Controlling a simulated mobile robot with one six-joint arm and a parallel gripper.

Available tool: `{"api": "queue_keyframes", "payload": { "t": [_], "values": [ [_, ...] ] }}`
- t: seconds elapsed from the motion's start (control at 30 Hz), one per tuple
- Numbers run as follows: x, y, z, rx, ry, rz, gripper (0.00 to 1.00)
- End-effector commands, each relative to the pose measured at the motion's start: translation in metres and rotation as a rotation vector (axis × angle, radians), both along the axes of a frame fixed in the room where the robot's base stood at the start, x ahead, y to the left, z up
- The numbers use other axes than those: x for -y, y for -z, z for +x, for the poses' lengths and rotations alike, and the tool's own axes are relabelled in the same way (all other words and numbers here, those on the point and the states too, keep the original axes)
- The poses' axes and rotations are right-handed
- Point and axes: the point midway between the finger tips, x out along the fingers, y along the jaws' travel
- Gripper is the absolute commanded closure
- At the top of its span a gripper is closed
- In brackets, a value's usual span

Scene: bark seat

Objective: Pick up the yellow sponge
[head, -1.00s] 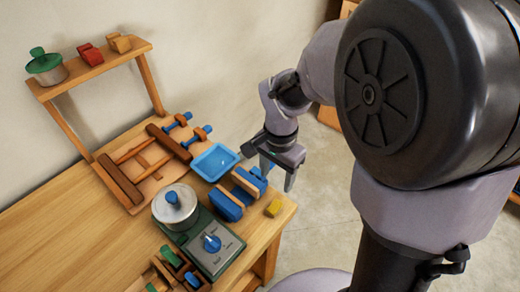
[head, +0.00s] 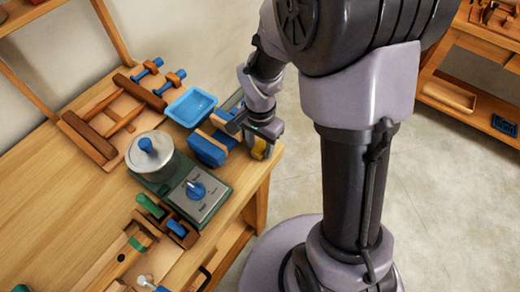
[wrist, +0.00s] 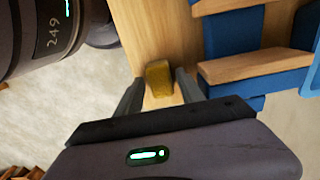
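The yellow sponge (wrist: 159,79) lies on the wooden table near its right end. My gripper (wrist: 160,75) is over it with its fingers open, one on each side. In the wrist view a narrow gap shows between the sponge and each fingertip. In the head view my gripper (head: 260,144) is low at the table's right edge and partly hides the sponge (head: 259,151). I cannot tell how far down the fingers reach beside it.
A blue and wood block (head: 208,149) stands close beside my gripper, with a blue tray (head: 191,107) behind it. A green scale (head: 206,203) with a lidded pot (head: 150,160) is left of the gripper. The table edge (head: 262,178) is close; open floor lies beyond.

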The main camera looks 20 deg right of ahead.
Motion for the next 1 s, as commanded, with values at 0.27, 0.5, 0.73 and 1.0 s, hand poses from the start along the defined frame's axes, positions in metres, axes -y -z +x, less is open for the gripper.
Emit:
{"api": "queue_keyframes", "payload": {
  "t": [0.27,0.5,0.73,1.0],
  "values": [
    [0.0,0.0,0.0,0.0,0.0,0.0,1.0],
    [0.0,-0.002,0.0,0.0,0.0,0.0,1.0],
    [0.0,-0.03,0.001,0.001,0.001,0.0,1.0],
    [0.014,-0.042,-0.042,-0.001,0.002,0.0,1.0]
  ]
}}
